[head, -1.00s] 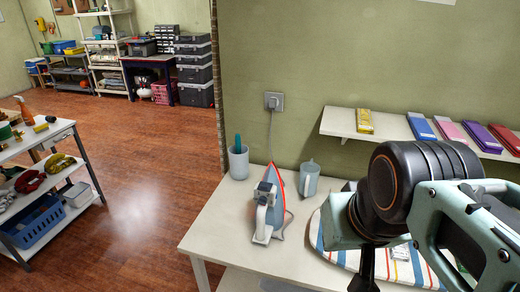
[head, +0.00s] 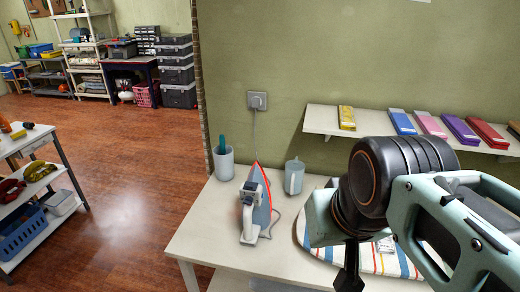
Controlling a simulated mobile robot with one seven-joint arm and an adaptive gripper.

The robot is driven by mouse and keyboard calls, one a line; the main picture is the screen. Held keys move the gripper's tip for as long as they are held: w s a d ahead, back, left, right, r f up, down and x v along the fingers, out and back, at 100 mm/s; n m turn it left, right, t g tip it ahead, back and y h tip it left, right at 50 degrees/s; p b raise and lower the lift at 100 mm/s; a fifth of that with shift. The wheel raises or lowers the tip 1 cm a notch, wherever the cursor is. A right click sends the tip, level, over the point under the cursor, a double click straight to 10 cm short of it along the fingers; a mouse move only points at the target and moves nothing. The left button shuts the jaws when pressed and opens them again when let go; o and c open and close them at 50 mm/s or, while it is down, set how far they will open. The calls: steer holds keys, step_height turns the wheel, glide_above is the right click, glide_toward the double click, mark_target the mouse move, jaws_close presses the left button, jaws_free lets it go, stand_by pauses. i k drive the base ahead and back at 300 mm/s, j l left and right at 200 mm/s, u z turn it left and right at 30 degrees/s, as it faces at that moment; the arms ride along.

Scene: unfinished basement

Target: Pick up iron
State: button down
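The iron (head: 255,207) stands upright on its heel on the white table (head: 203,234), left of centre in the head view. It has a white and dark body and a blue soleplate with a reddish edge. A cord runs from it toward the wall socket (head: 257,100). My arm fills the right side of the view, to the right of the iron. A dark part of my arm's end reaches down to the bottom edge, but the fingertips are not shown. I cannot see what my gripper holds, if anything.
A striped ironing board (head: 318,232) lies right of the iron, partly behind my arm. A wall shelf (head: 322,121) holds coloured boxes. Open floor lies left of the table.

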mark_target(256, 219)
steer(key=z, duration=1.05)
steer(key=j+u, duration=0.2)
steer(key=j, duration=0.45)
steer(key=i+j+u, duration=0.2)
steer(key=j, duration=0.55)
steer(key=i+l+u, duration=0.1)
steer(key=l, duration=0.15)
steer(key=l+u, duration=0.1)
steer(key=l, duration=0.15)
steer(key=u, duration=0.15)
steer(key=i+z, duration=0.2)
steer(key=k, duration=0.1)
